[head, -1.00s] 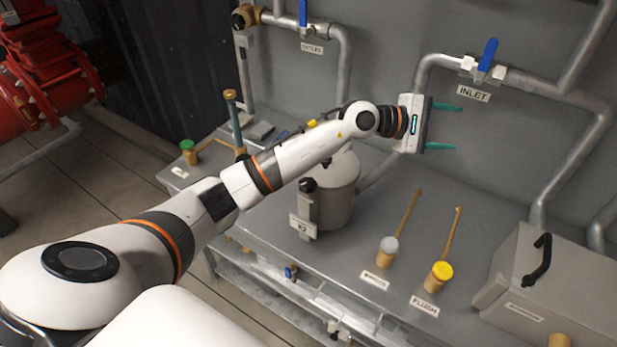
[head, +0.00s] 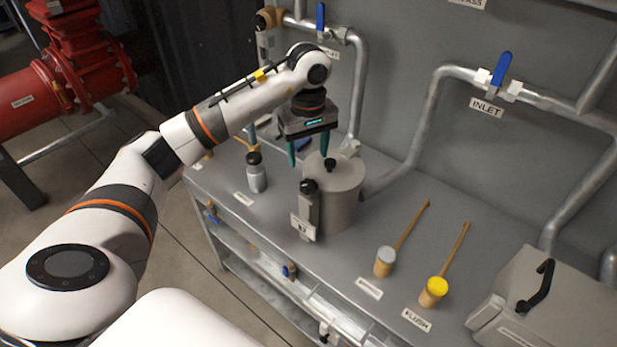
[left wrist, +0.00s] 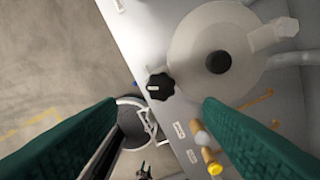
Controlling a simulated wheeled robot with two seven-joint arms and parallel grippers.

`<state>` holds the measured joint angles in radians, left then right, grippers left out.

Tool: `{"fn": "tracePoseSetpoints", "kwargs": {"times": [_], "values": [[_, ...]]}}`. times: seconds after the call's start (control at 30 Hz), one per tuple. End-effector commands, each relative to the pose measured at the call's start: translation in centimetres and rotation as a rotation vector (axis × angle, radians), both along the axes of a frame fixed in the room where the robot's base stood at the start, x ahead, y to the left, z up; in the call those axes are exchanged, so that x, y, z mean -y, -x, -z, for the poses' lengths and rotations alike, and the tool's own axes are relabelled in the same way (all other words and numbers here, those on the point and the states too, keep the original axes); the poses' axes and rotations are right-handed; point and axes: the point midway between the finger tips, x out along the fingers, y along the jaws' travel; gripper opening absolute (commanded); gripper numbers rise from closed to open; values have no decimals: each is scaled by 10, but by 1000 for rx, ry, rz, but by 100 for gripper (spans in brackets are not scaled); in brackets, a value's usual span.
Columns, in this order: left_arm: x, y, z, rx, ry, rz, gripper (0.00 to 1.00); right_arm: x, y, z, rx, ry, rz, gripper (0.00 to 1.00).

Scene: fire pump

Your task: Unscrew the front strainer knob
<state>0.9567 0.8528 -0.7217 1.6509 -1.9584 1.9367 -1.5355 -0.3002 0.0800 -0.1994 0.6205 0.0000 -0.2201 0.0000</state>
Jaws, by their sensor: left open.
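The strainer is a grey cylinder (head: 335,197) with a black knob (head: 330,165) on its lid. A slimmer grey housing (head: 308,210) at its front carries the front strainer knob (head: 309,186), black and round. In the left wrist view the front knob (left wrist: 160,87) shows a white mark and appears between the fingers, beyond their tips. My left gripper (head: 308,159) points down, open and empty, above the front knob and apart from it.
Pipes and the blue-handled inlet valve (head: 501,70) line the wall.

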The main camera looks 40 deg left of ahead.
Motion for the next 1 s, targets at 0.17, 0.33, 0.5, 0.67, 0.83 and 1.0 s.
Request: {"fn": "tracePoseSetpoints", "kwargs": {"times": [0.17,0.33,0.5,0.67,0.83,1.0], "values": [[1,1,37,-7,2,0,61,-2,0,-14,-1,-3,1,46],[1,1,66,-4,2,0,61,-2,1,-21,-1,-3,0,46],[1,0,85,-2,3,1,61,-2,1,-25,-2,-3,0,46],[1,0,91,1,2,1,61,-2,1,-26,-2,-3,0,46],[1,0,91,1,2,1,61,-2,1,-25,-2,-3,0,46],[1,0,91,1,2,1,40,-1,1,-25,-1,-1,-1,46]]}}
